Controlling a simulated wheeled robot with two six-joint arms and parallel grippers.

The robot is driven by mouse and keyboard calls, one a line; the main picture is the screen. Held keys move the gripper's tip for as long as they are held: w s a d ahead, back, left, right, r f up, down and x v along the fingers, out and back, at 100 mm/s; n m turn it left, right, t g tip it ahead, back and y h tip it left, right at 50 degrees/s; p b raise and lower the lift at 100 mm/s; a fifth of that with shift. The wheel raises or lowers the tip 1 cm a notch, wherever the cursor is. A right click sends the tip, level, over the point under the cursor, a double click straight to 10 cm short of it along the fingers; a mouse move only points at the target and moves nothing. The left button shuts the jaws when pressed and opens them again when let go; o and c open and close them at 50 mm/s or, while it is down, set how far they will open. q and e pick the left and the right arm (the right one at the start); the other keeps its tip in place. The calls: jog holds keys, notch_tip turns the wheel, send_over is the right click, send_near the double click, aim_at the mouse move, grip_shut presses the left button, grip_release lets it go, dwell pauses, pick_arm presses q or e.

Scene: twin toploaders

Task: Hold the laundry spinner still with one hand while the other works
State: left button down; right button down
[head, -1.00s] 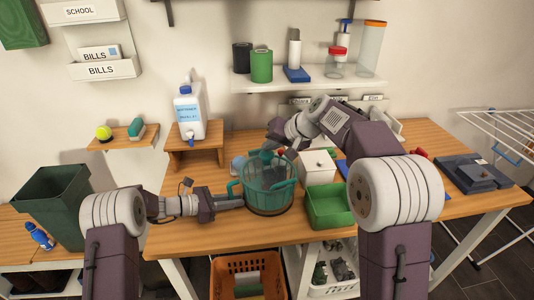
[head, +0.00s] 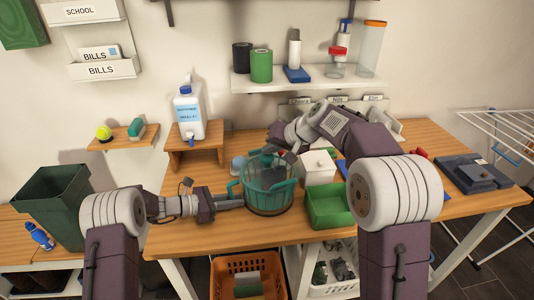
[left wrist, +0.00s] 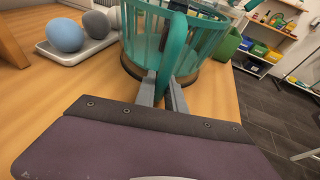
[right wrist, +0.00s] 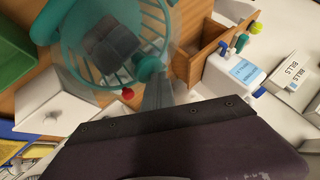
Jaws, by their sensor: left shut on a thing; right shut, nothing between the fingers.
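The laundry spinner (head: 268,205), a teal slatted basket with a dark base, stands upright on the wooden table. My left gripper (head: 236,204) comes from the left and is shut on the spinner's teal side handle (left wrist: 173,45). My right gripper (right wrist: 157,85) is shut and empty at the spinner's rim, close to a teal knob (right wrist: 148,68); I cannot tell whether they touch. Dark grey contents (right wrist: 110,45) show inside the basket in the right wrist view. My right arm partly hides the area behind the rim in the head view.
A green tray (head: 328,206) and a white box (head: 318,167) stand close on the spinner's right. A blue ball (left wrist: 65,34) and grey balls lie on a pale tray behind it. A detergent bottle (head: 188,113) stands on a wooden riser. The table's front left is clear.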

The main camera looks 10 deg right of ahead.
aim_at(269, 157)
jog(key=shift+f, duration=0.85)
dwell(0.6)
jog(key=shift+r, duration=1.95)
jog(key=shift+r, duration=2.5)
dwell(0.9)
notch_tip(269, 157, up, 4)
jog(key=shift+f, duration=0.1)
jog(key=shift+f, duration=0.1)
